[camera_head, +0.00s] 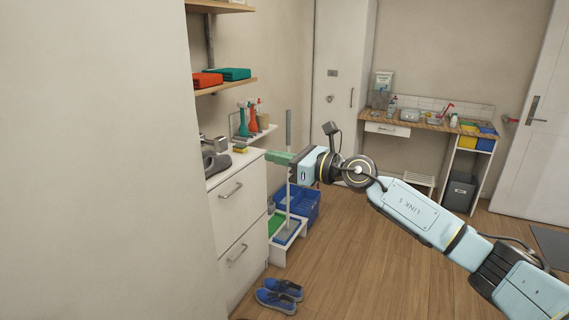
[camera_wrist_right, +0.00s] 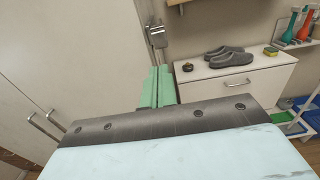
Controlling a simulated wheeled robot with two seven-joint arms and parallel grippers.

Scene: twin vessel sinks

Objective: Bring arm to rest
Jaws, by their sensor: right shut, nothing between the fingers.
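My right arm comes in from the lower right in the head view and reaches left. Its gripper (camera_head: 279,158) has green fingers and points at the front edge of the white cabinet top. The green fingers also show in the right wrist view (camera_wrist_right: 158,86), lying side by side and shut, with nothing between them. The gripper appears free of the cabinet, though the exact gap cannot be told. My left gripper is not in view.
The white drawer cabinet (camera_head: 240,212) carries dark grey clogs (camera_wrist_right: 229,56). Blue shoes (camera_head: 280,295) lie on the floor near a blue crate (camera_head: 305,205). A pale wall fills the left. The wooden floor (camera_head: 385,270) in the middle is clear. A wooden-topped counter (camera_head: 440,126) stands at the back.

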